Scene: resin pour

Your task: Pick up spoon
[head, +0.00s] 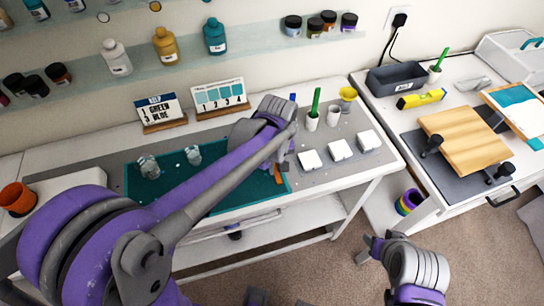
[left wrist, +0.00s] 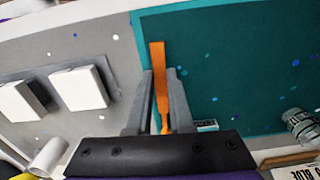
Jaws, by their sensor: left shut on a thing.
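The spoon (left wrist: 158,60) is a flat orange stick, seen in the left wrist view between the two grey fingers of my left gripper (left wrist: 160,72). In the head view a short orange piece of the spoon (head: 279,174) shows below the left gripper (head: 284,160); my arm hides the rest. My right gripper (head: 366,249) hangs over the carpet in front of the bench, its fingers apart and empty.
White square blocks (head: 340,150) stand right of the mat. Behind them are a white cup with a green stick (head: 312,121), another white cup (head: 333,116) and a yellow cup (head: 348,94). Two clear cups (head: 149,167) stand on the mat's left part.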

